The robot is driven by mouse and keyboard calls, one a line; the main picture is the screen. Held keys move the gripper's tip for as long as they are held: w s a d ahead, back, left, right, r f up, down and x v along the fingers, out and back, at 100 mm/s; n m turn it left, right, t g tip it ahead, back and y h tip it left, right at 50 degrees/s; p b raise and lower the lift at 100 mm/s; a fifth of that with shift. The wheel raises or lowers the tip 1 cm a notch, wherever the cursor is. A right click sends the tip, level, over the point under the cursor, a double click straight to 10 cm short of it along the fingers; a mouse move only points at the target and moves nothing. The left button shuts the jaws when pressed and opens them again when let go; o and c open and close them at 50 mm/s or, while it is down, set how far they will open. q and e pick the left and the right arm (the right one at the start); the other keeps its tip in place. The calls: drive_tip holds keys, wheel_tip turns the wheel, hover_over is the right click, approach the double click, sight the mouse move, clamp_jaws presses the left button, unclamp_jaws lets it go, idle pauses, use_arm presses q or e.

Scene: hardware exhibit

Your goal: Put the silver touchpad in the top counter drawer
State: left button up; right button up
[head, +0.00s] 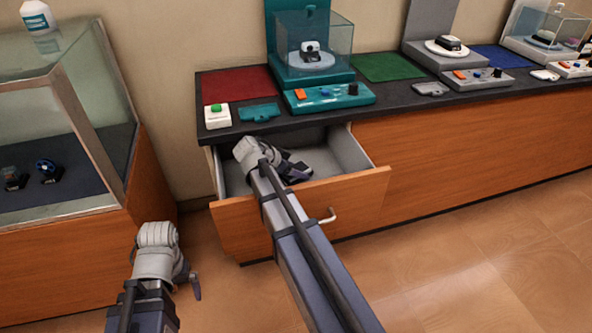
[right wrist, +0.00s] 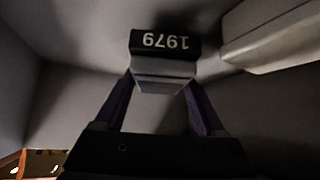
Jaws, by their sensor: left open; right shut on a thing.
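The top counter drawer (head: 345,153) is pulled open below the dark counter. My right gripper (head: 294,172) is inside it. In the right wrist view, the right gripper's purple fingers (right wrist: 162,95) are shut on a silver-grey piece (right wrist: 163,72) with a black face reading 1979, upside down. It may be the silver touchpad, but its full shape is hidden. It is low over or on the grey drawer floor; I cannot tell if it touches. My left gripper (head: 188,280) is open and empty, hanging between the glass case and the drawer.
The drawer front (head: 240,232) with its white handle (head: 328,215) juts over the floor. The counter (head: 405,95) carries a teal console (head: 330,98), a glass box (head: 340,45) and small devices. A glass display case (head: 60,215) stands at left. Open floor (head: 480,245) lies right.

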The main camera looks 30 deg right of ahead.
drive_tip(key=o, duration=1.4)
drive_tip(key=shift+r+p, duration=0.45)
drive_tip(key=shift+p, duration=0.15)
drive_tip(key=shift+p+v, duration=4.35)
drive_tip(key=shift+v, duration=1.75)
